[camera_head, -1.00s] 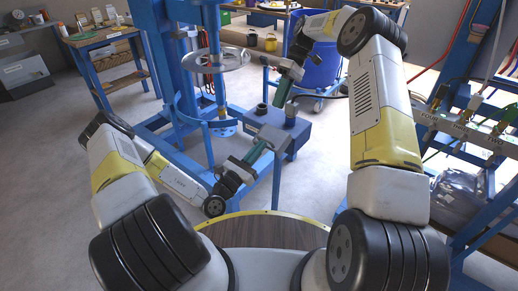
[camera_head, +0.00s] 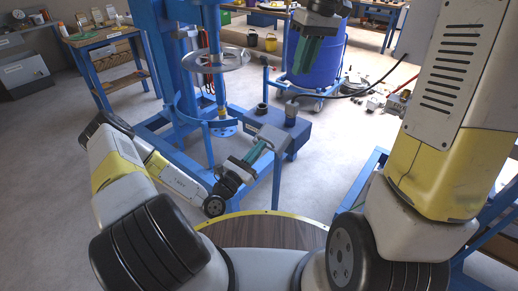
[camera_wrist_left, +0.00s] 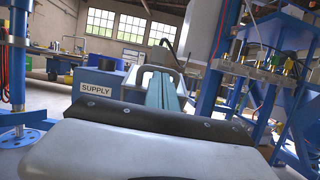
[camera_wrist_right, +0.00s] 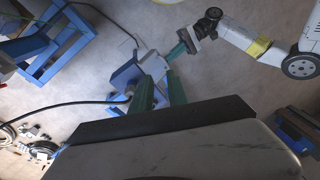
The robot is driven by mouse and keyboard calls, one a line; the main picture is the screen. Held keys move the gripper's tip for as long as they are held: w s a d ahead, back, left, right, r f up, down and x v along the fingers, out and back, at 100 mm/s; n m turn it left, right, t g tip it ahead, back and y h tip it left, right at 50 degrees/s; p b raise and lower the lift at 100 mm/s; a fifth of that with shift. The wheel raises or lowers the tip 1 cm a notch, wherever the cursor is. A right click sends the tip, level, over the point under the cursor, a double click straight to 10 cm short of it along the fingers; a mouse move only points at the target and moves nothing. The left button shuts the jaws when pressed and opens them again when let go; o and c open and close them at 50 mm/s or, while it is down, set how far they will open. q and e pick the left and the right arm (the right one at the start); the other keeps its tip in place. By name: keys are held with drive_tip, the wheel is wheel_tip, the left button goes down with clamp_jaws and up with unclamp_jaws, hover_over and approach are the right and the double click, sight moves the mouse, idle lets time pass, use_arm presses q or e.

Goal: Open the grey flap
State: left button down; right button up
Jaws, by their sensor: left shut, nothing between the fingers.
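What looks like the grey flap (camera_head: 270,137) is a light grey plate on the near side of a blue box (camera_head: 292,126) on a stand. It also shows in the right wrist view (camera_wrist_right: 153,64). My left gripper (camera_head: 262,149) is shut and empty, right at the plate's near edge; I cannot tell whether it touches. Its green fingers are together in the left wrist view (camera_wrist_left: 163,90). My right gripper (camera_head: 304,58) is open and empty, raised above and beyond the box. Its fingers stand apart in the right wrist view (camera_wrist_right: 160,92).
The blue mixer frame (camera_head: 160,60) with its grey ring (camera_head: 216,60) stands left of the box. A blue barrel (camera_head: 316,68) stands behind. A black cable (camera_head: 365,91) runs right from the box. A SUPPLY-labelled box (camera_wrist_left: 97,88) shows in the left wrist view.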

sight(261, 137)
use_arm(q)
drive_tip(key=shift+w+d+r, duration=0.1)
drive_tip(key=shift+w+r, duration=0.05)
drive_tip(key=shift+r, duration=0.6)
drive_tip(key=shift+w+d+r, duration=0.15)
drive_tip(key=shift+w+r, duration=0.05)
drive_tip(key=shift+r, duration=0.5)
drive_tip(key=shift+w+d+r, duration=0.1)
drive_tip(key=shift+w+r, duration=0.05)
drive_tip(key=shift+r, duration=0.6)
drive_tip(key=shift+w+d+r, duration=0.25)
drive_tip(key=shift+w+r, duration=0.1)
drive_tip(key=shift+r, duration=0.25)
drive_tip(key=shift+w+d+r, duration=0.2)
drive_tip(key=shift+w+r, duration=0.1)
drive_tip(key=shift+r, duration=0.25)
use_arm(e)
drive_tip(key=s+d+m+t, duration=0.3)
drive_tip(key=s, duration=0.7)
drive_tip(key=s+d+m+t, duration=0.2)
drive_tip(key=s+m+t, duration=0.1)
drive_tip(key=s, duration=0.7)
drive_tip(key=shift+s+d+f, duration=0.15)
drive_tip(key=shift+d+f, duration=0.2)
drive_tip(key=shift+d, duration=0.05)
